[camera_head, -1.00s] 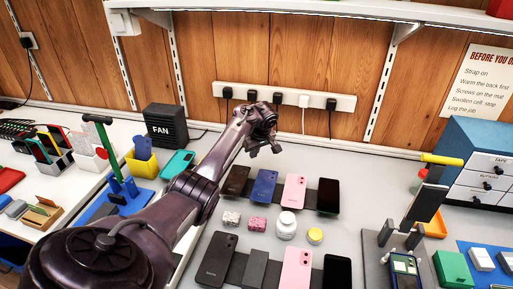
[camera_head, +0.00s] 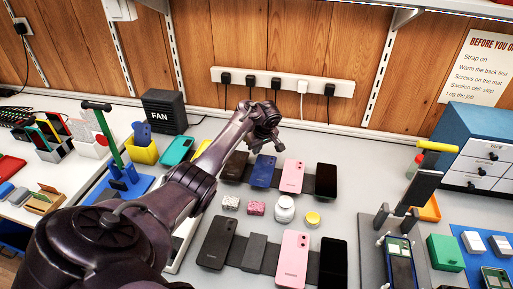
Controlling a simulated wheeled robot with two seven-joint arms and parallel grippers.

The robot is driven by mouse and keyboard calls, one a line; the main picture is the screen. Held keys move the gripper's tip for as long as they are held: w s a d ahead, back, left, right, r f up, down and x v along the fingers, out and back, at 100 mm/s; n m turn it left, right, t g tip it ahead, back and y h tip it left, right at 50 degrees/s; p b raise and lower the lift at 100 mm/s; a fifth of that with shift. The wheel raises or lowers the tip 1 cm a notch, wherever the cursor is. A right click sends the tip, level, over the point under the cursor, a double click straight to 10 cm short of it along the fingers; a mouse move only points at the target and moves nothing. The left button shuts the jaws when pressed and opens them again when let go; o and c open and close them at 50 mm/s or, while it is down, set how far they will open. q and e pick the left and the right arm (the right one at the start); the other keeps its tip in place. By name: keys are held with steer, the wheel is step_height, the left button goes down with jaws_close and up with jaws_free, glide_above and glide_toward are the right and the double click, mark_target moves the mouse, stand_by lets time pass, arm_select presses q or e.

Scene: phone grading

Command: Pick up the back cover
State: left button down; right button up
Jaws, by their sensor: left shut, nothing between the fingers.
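I cannot tell for sure which piece is the back cover. Flat phone-shaped pieces lie in two rows on the grey worktop. The far row has a brown piece (camera_head: 236,166), a blue piece (camera_head: 263,172), a pink piece (camera_head: 291,177) and a black piece (camera_head: 326,181). The near row has a black piece (camera_head: 217,243), a pink piece (camera_head: 292,258) and a black piece (camera_head: 333,264). My left gripper (camera_head: 267,147) is shut and empty, above the table just behind the blue piece. My right gripper is out of view.
Small boxes, a white jar (camera_head: 284,208) and a yellow-lidded pot (camera_head: 312,219) stand between the rows. A yellow-handled fixture (camera_head: 422,187) and a blue drawer cabinet (camera_head: 482,130) stand at right.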

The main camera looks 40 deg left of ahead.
arm_select(q)
steer(key=shift+s+d+r+p, duration=0.1)
steer(key=shift+d+r+p, duration=0.3)
steer(key=shift+p, duration=0.65)
steer(key=shift+d+f+p, duration=0.2)
steer(key=shift+d+p, duration=0.1)
steer(key=shift+p, duration=0.05)
steer(key=shift+s+d+f, duration=0.1)
steer(key=shift+s+f, duration=0.05)
steer(key=shift+f, duration=0.1)
